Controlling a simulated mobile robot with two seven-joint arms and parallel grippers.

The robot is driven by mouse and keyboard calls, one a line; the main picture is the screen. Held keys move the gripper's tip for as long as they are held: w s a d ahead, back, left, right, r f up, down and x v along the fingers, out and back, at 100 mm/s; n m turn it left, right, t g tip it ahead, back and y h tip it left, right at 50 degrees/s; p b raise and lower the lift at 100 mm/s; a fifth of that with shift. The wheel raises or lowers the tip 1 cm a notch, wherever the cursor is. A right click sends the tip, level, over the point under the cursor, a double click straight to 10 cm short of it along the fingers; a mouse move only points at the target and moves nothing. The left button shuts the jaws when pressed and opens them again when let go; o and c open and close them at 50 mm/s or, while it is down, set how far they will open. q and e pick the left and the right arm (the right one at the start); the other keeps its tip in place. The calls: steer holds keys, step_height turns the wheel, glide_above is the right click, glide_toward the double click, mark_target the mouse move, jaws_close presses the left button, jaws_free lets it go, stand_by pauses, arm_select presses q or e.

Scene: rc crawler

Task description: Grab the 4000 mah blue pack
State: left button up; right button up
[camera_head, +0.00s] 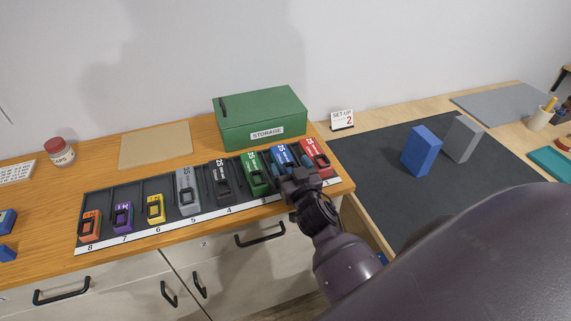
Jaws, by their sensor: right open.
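A blue pack (281,154) marked "2S" stands in the numbered rack (204,221), between a green pack (253,168) and a red pack (315,153). No capacity print is readable on it. My right gripper (293,174) is open and sits at the front of the blue pack, covering its lower part. Whether the fingers touch the pack or straddle it cannot be told. My left gripper is not in view.
Other packs, black, grey, yellow, purple and orange, fill the rack leftward. A green storage box (262,119) stands behind it. A blue block (421,150) and a grey block (462,139) stand on the dark mat (375,163). Blue items (7,220) lie at the left edge.

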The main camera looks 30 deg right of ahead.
steer(key=shift+c, duration=0.2)
steer(key=c, duration=1)
steer(key=shift+c, duration=0.8)
steer(key=shift+r, duration=0.1)
